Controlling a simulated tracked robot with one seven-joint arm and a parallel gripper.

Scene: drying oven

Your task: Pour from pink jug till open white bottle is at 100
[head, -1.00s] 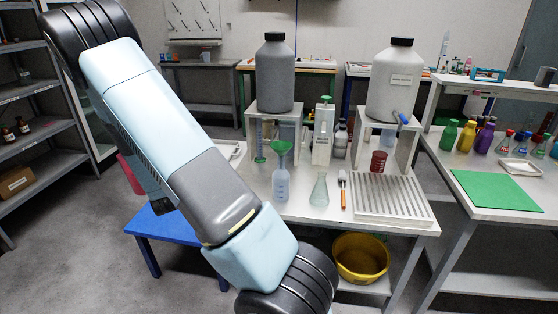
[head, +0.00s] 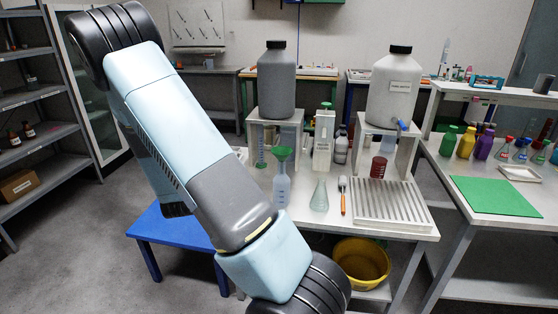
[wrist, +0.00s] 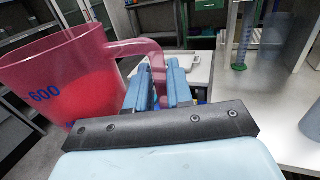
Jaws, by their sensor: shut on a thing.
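The pink jug (wrist: 70,80) is translucent, with red liquid inside and a blue "600" on its wall. It hangs at the left of the wrist view, slightly tilted. My gripper (wrist: 172,72) is shut on its handle. In the head view my arm hides the jug and gripper. A whitish translucent bottle (head: 281,188) with a green funnel (head: 283,153) in its mouth stands upright on the white bench; I take it as the open white bottle. Its level is too small to read. The jug is apart from it.
Near the bottle are a glass flask (head: 319,195), an orange-handled brush (head: 342,195), a drain rack (head: 390,205) and a green-based cylinder (head: 261,150). Two large capped containers stand on raised shelves behind. A blue stool (head: 175,230) stands left of the bench.

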